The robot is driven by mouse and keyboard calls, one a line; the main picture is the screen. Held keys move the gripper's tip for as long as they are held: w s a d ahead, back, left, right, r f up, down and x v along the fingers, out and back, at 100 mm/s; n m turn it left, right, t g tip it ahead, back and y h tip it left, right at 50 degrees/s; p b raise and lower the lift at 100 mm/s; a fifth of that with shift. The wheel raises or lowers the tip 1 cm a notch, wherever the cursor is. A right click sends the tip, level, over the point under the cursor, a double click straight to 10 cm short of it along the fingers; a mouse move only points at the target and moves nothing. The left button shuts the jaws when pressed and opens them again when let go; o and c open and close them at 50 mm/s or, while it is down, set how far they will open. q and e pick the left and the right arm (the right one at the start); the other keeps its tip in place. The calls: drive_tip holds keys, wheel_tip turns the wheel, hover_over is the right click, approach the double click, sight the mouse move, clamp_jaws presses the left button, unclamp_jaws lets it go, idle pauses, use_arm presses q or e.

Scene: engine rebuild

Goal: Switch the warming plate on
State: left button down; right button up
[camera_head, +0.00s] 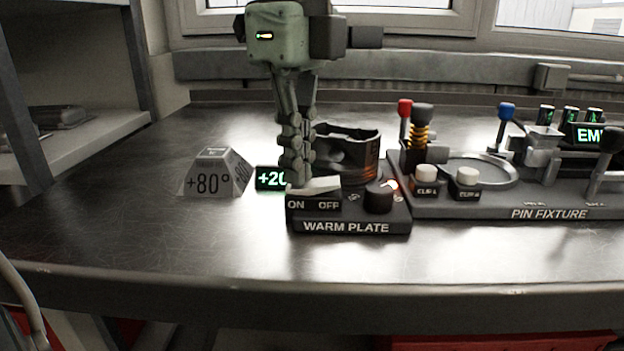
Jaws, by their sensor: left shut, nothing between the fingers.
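The warming plate (345,227), labelled WARM PLATE, stands on the bench in the middle of the head view. Its white rocker switch (322,186) sits above the ON and OFF labels; its right end looks higher than its left. My left gripper (296,184) points down, shut and empty, with its fingertips at the rocker's left end, on the ON side. I cannot tell whether they touch it. A dark knob (379,197) with a red-lit spot beside it is at the plate's right. A green display (270,179) reading +20 is partly hidden by the gripper. My right gripper is not in view.
A dark ring-shaped part (357,150) stands on the plate behind the switch. A grey +80° block (214,175) is to the left. The pin fixture (520,212), with several levers and white buttons, adjoins on the right. The bench front is clear.

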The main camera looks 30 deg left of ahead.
use_arm(q)
drive_tip(key=shift+r+p, duration=2.1)
drive_tip(key=shift+r, duration=1.3)
